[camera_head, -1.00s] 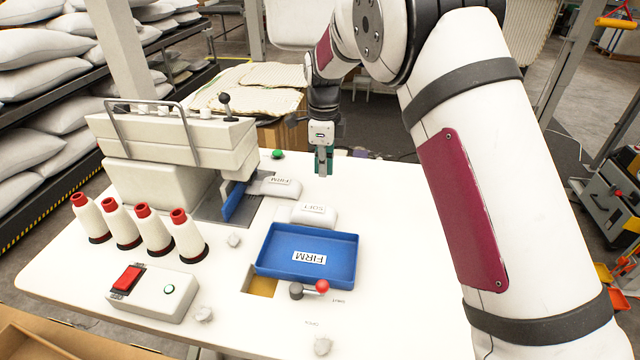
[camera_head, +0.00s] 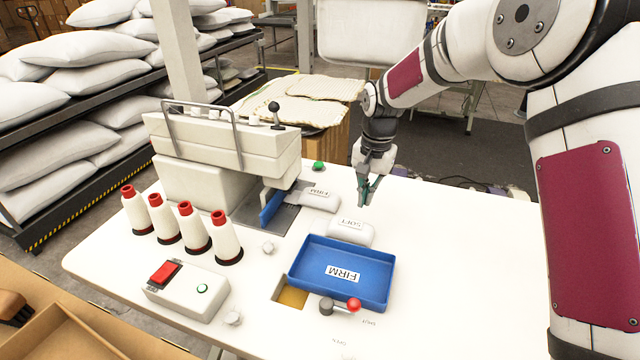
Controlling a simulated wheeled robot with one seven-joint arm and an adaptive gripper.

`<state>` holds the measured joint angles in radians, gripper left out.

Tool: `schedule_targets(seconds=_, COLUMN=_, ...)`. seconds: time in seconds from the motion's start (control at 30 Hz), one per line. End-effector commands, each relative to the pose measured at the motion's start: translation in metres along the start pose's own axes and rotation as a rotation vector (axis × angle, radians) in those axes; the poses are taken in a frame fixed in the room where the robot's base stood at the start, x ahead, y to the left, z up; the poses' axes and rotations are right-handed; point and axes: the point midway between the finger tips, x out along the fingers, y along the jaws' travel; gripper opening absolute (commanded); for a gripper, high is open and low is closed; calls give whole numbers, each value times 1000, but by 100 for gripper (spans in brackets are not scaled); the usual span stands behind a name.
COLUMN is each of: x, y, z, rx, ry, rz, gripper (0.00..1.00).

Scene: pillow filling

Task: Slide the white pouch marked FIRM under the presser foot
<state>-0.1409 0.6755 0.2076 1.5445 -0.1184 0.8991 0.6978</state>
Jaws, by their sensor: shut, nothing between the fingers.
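The white pouch marked FIRM (camera_head: 316,201) lies flat on the table just right of the sewing machine (camera_head: 222,165), its label turned away from me. Its left end is beside the blue plate (camera_head: 271,207) at the machine's metal bed. I cannot make out the presser foot itself; the machine head hides that spot. A second white pouch marked SOFT (camera_head: 349,234) lies nearer, behind the blue tray. My gripper (camera_head: 365,201) is shut and empty, pointing down to the right of the FIRM pouch and apart from it.
The blue tray (camera_head: 312,276) labelled FIRM stands in front of the pouches. A red-knobbed lever (camera_head: 353,305) is at its near edge. Several thread cones (camera_head: 161,218) and a switch box (camera_head: 187,290) stand left. A green button (camera_head: 318,166) is behind. The table's right side is clear.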

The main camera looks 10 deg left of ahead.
Motion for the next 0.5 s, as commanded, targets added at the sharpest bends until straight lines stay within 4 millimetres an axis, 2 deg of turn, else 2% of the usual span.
schedule_targets(seconds=0.3, x=8, y=-4, z=14, rx=-730, ry=40, rz=-48, gripper=0)
schedule_targets(seconds=0.5, x=9, y=-9, z=23, rx=-1097, ry=82, rz=-66, gripper=0)
